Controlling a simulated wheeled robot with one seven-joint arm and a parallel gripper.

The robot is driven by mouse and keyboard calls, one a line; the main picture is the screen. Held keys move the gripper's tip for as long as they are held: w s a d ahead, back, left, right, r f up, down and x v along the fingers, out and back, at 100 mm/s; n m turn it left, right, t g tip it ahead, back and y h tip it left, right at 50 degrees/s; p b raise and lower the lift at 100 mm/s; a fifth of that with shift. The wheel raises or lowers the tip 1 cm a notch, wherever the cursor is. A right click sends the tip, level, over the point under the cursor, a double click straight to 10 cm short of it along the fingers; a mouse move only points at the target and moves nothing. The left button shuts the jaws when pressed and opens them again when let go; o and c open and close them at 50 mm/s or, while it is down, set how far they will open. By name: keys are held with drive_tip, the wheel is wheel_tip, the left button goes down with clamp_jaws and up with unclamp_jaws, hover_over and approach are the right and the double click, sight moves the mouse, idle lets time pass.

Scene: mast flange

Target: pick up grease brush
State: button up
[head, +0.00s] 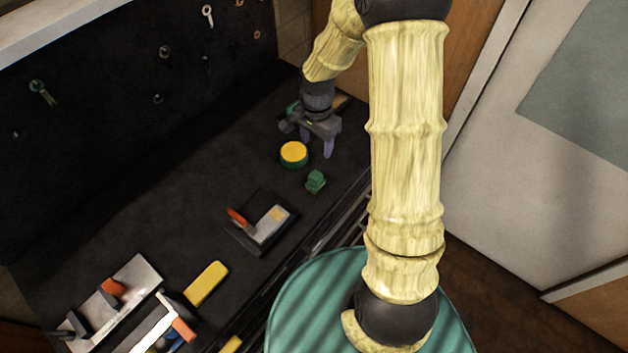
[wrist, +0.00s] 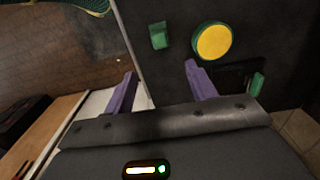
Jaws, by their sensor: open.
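My gripper (head: 317,148) is open above the dark bench top, near its far right end. Its two purple fingers also show, spread apart, in the wrist view (wrist: 160,69), with nothing between them. I cannot pick out the grease brush for certain. A green piece (head: 292,107) shows behind my gripper in the head view, mostly hidden. A round yellow-topped green tin (head: 293,154) and a small green block (head: 315,181) are beside my gripper, apart from it.
A dark plate with an orange-handled tool (head: 238,217) lies mid-bench. A yellow block (head: 206,283) and a pale tray of tools (head: 140,277) are at the near left. A black pegboard (head: 110,75) with hanging tools backs the bench (head: 175,190). Bare bench lies left of the tin.

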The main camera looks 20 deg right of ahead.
sight(316, 175)
wheel_tip(316, 175, down, 12)
drive_tip(key=p, duration=0.3)
drive_tip(key=shift+r, duration=0.15)
drive_tip(key=shift+p, duration=0.3)
wheel_tip(316, 175, down, 3)
drive_tip(key=shift+s+a+r+p, duration=0.1)
drive_tip(key=shift+r+p, duration=0.1)
drive_tip(key=shift+p, duration=0.9)
drive_tip(key=shift+f+p, duration=0.35)
drive_tip(key=shift+f, duration=1)
drive_tip(key=shift+c, duration=0.3)
drive_tip(key=c, duration=1.1)
